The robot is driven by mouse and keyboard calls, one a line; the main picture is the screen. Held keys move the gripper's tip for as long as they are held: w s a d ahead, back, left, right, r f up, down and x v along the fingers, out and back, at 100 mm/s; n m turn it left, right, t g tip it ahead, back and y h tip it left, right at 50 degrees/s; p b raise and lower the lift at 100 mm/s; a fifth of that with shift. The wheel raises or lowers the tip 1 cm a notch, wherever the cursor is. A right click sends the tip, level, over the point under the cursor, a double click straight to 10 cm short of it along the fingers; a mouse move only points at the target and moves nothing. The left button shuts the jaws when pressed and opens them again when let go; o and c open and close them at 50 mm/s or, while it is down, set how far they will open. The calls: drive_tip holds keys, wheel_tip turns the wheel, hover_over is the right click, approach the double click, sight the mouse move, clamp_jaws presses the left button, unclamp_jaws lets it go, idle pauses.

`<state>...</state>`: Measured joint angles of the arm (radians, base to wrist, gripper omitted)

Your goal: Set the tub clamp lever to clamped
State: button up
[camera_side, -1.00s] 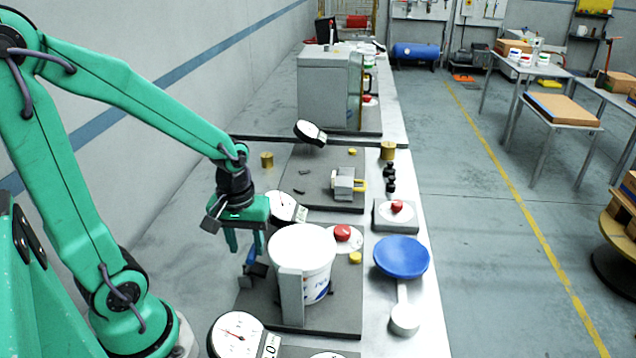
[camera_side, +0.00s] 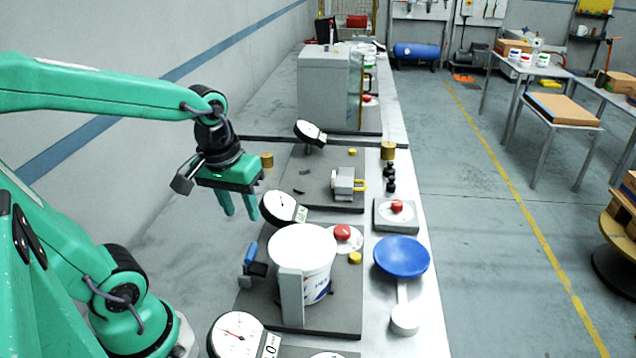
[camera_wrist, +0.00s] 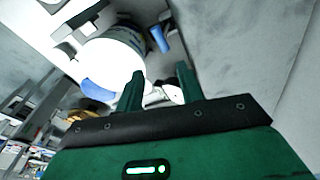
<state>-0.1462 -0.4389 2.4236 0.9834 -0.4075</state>
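The white tub (camera_side: 318,258) stands on a dark grey base plate, with a grey upright block against its near side. The tub clamp lever (camera_side: 251,252) has a blue handle and sits on a dark block just left of the tub; the handle stands up, slightly tilted. In the wrist view the blue handle (camera_wrist: 159,39) shows beyond the fingers, beside the white tub (camera_wrist: 128,42). My gripper (camera_side: 240,212) is above and slightly left of the lever, apart from it. Its two fingers are spread and empty, also in the wrist view (camera_wrist: 159,75).
A dial gauge (camera_side: 278,207) stands close behind the tub, just right of my fingers. Another gauge (camera_side: 236,335) is at the front. A red button (camera_side: 342,232), yellow knob (camera_side: 355,258) and blue dish (camera_side: 401,257) lie to the right. Air left of the bench is free.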

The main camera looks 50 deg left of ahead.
drive_tip(key=s+d+r+m+t, duration=0.1)
drive_tip(key=d+r+m+t, duration=0.2)
drive_tip(key=m, duration=0.3)
drive_tip(key=shift+s+d+r+t, duration=0.15)
drive_tip(key=shift+d+r+t, duration=0.15)
drive_tip(key=shift+r, duration=0.55)
drive_tip(key=shift+c, duration=1.4)
drive_tip(key=shift+w+a+f+n+g, duration=0.6)
drive_tip(key=shift+f+n+g, duration=0.55)
drive_tip(key=shift+n, duration=0.3)
drive_tip(key=shift+w+a+f+n+g, duration=0.6)
drive_tip(key=shift+f+n+g, duration=0.3)
drive_tip(key=shift+f+n, duration=0.4)
drive_tip(key=shift+w+a+f+n+g, duration=0.55)
drive_tip(key=shift+f+n+g, duration=0.55)
drive_tip(key=shift+n, duration=0.45)
drive_tip(key=shift+f, duration=0.1)
